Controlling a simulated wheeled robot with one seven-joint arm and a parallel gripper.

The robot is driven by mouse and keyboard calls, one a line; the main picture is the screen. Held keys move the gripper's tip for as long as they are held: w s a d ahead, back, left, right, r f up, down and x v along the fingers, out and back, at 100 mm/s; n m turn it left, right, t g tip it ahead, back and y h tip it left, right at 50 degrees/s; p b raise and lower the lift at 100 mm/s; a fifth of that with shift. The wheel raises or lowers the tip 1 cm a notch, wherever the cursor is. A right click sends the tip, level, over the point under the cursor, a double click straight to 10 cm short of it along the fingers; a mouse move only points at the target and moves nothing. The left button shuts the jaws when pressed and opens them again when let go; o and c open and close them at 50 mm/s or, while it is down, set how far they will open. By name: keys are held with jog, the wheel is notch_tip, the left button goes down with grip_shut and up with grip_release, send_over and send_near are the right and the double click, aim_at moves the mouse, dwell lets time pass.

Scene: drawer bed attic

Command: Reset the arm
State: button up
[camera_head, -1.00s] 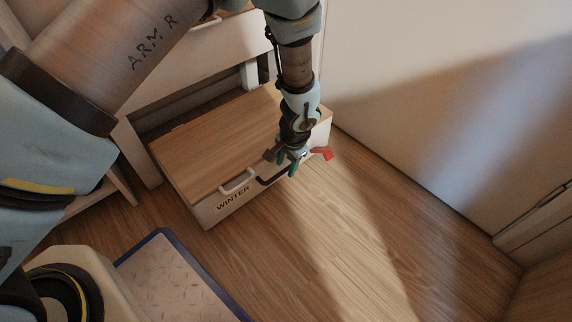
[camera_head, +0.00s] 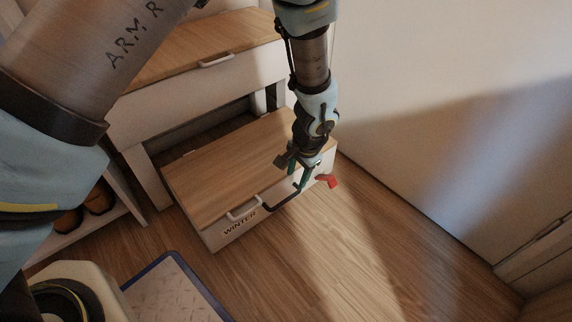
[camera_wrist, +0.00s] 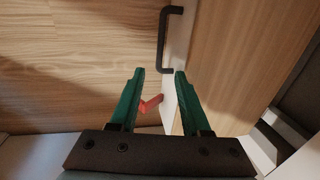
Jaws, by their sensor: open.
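My gripper (camera_head: 303,181) hangs at the front right of the lower drawer box (camera_head: 215,237), which has a wooden top and a white front marked WINTER. The two green fingers are apart, with nothing visible between their tips in the wrist view (camera_wrist: 159,76). The drawer's black handle (camera_head: 283,202) is close to the fingers in the head view. In the wrist view the black handle (camera_wrist: 162,45) lies beyond the fingertips, apart from them in the picture. A white handle (camera_head: 243,211) is farther left on the same front.
A red piece (camera_head: 329,181) shows at the drawer's right front. An upper drawer with a white handle (camera_head: 216,61) is above and behind. A wall (camera_head: 430,80) stands to the right. A blue-edged mat (camera_head: 170,290) lies front left. The wooden floor (camera_head: 350,250) ahead is clear.

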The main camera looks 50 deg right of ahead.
jog(key=w+a+r+n+p, duration=0.1)
jog(key=w+a+r+n, duration=0.4)
jog(key=w+a+r, duration=0.5)
jog(key=w+a+r+n+p, duration=0.2)
jog(key=w+a+r+n, duration=0.2)
jog(key=w+a+r, duration=0.6)
jog(key=a+r+n+p, duration=0.1)
jog(key=a+r+n, duration=0.4)
jog(key=a, duration=0.9)
jog(key=a+r+n+p, duration=0.1)
jog(key=a+r+n, duration=0.3)
jog(key=a, duration=0.9)
notch_tip(320, 180, up, 38)
jog(key=p, duration=3.7)
jog(key=shift+w+d+f+g+p, duration=0.2)
jog(key=shift+w+g+p, duration=0.1)
jog(key=shift+p, duration=0.1)
